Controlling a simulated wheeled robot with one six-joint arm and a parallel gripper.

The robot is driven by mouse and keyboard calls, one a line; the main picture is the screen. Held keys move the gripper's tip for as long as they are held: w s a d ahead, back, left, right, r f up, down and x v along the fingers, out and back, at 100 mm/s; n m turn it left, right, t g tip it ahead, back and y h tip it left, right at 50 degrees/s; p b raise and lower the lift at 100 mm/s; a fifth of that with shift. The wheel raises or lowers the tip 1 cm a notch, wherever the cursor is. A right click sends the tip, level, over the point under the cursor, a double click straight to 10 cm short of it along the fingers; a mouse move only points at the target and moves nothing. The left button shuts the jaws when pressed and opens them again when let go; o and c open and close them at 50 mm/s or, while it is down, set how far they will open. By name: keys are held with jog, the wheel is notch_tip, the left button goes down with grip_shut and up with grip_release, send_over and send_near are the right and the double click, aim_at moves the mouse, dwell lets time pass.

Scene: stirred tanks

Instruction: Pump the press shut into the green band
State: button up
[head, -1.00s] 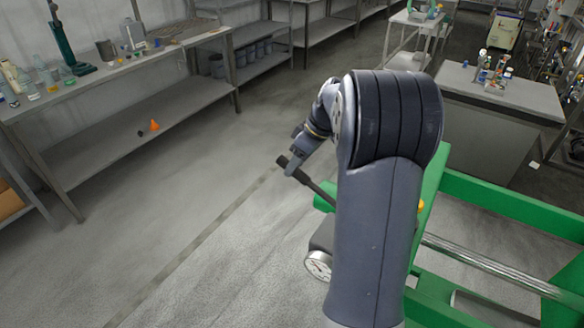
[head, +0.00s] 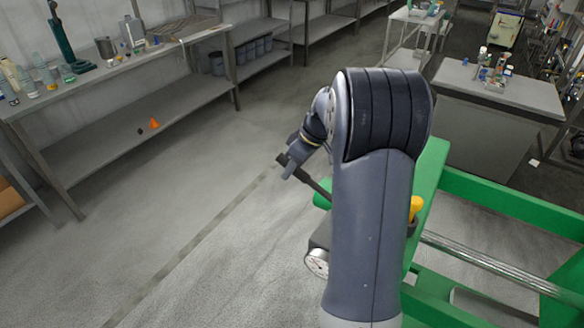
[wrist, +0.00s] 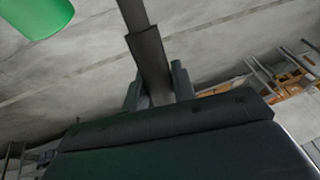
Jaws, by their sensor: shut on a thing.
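The green press (head: 480,190) stands at the lower right in the head view. Its dark pump lever (head: 318,188) slants up and left from behind my arm. My gripper (head: 292,167) is shut on the lever near its upper end. In the wrist view the lever (wrist: 152,62) runs between the two fingers (wrist: 157,88). A round white-faced gauge (head: 317,262) sits low beside my arm; its needle and any green band are too small to read. A yellow knob (head: 416,206) shows just right of my arm. My arm hides the lever's base and part of the press.
A long grey bench (head: 120,75) with bottles and tools stands at the left. A grey table (head: 500,90) with small items stands behind the press. Bare floor lies between the bench and the press. A green cylinder end (wrist: 35,15) shows in the wrist view.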

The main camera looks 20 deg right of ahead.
grip_shut()
notch_tip(320, 180, down, 11)
jog(key=w+a+g+h, duration=0.1)
jog(key=g+h, duration=0.1)
jog(key=g, duration=0.2)
jog(key=shift+w+r+h, duration=0.15)
jog(key=shift+w+h, duration=0.25)
jog(key=shift+a, duration=0.1)
jog(key=o, duration=0.8)
grip_release()
